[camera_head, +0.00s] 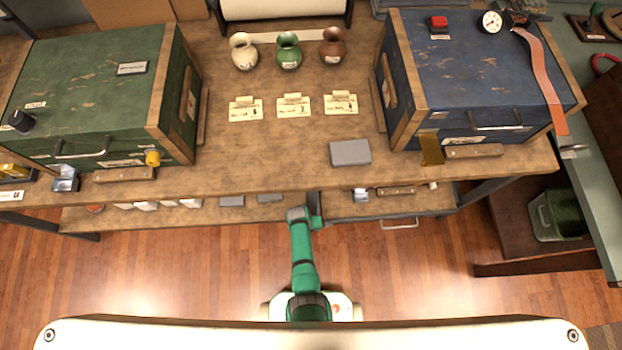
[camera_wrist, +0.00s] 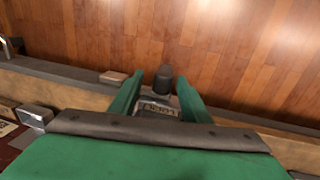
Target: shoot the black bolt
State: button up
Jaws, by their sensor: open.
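A dark, stubby upright knob, which looks like the black bolt (camera_wrist: 163,82), shows in the wrist view on a grey metal fitting. A small lettered plate (camera_wrist: 158,108) is on the near side of it. My gripper (camera_wrist: 160,76) is open, with one green finger on each side of the dark knob. I cannot tell whether either finger touches it. In the head view my gripper (camera_head: 305,216) is at the front edge of the low shelf, below the workbench, beside the drawer. It hides the bolt there.
The drawer (camera_head: 345,211) with its metal handle (camera_head: 400,225) is right of my gripper. The workbench (camera_head: 250,165) overhangs behind, with a green chest (camera_head: 80,90), a blue chest (camera_head: 470,70) and a grey block (camera_head: 350,152). The wooden floor (camera_head: 180,265) in front is clear.

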notch_tip(320, 180, up, 10)
jog(key=a, duration=0.1)
jog(key=shift+a+r, duration=0.2)
jog(key=shift+a, duration=0.1)
jog(key=shift+s, duration=0.15)
dwell(0.8)
jog(key=s+r+t+y, duration=0.2)
jog(key=s+r+t, duration=0.7)
jog(key=r, duration=0.4)
jog(key=s+d+r+t, duration=0.1)
jog(key=s+r+t, duration=0.2)
jog(key=r, duration=1.3)
jog(key=s+d+r+m+t, duration=0.1)
jog(key=s+r+t, duration=0.2)
jog(key=r, duration=1.3)
jog(key=shift+s, duration=0.15)
jog(key=shift+r, duration=0.1)
